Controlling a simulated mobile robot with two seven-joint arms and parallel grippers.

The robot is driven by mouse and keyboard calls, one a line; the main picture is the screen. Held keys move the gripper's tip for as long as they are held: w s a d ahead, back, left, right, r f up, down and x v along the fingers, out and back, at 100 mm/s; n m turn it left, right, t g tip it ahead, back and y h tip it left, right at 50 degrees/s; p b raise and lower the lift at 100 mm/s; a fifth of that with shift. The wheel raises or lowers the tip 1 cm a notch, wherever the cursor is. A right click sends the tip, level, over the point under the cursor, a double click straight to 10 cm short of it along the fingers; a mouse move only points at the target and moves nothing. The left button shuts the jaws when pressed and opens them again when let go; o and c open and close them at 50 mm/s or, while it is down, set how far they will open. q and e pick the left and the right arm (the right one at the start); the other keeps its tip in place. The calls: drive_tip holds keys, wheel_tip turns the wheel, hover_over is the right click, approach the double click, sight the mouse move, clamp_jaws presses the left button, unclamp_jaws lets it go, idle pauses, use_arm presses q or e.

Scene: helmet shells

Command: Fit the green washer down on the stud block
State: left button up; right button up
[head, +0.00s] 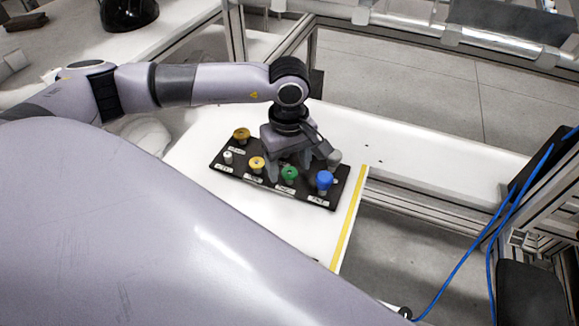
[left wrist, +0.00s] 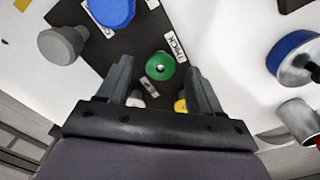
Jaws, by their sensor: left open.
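The stud block (head: 238,172) is a long black board with white labels, lying on the white table; it also shows in the left wrist view (left wrist: 95,55). The green washer (head: 290,174) is at the block, between a yellow washer and a blue piece. In the left wrist view the green washer (left wrist: 160,66) lies between my left fingertips, apart from both, beside a label. How far down it sits, I cannot tell. My left gripper (head: 288,171) is open and points down over the block; its fingers show in the left wrist view (left wrist: 160,72). My right gripper is out of view.
A blue-rimmed can (left wrist: 292,58) stands off the block. A yellow stripe (head: 349,218) marks the table's edge.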

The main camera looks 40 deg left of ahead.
use_arm(q)
drive_tip(key=shift+f+b, duration=0.2)
drive_tip(key=shift+b, duration=0.15)
idle(0.4)
drive_tip(key=c, duration=1.1)
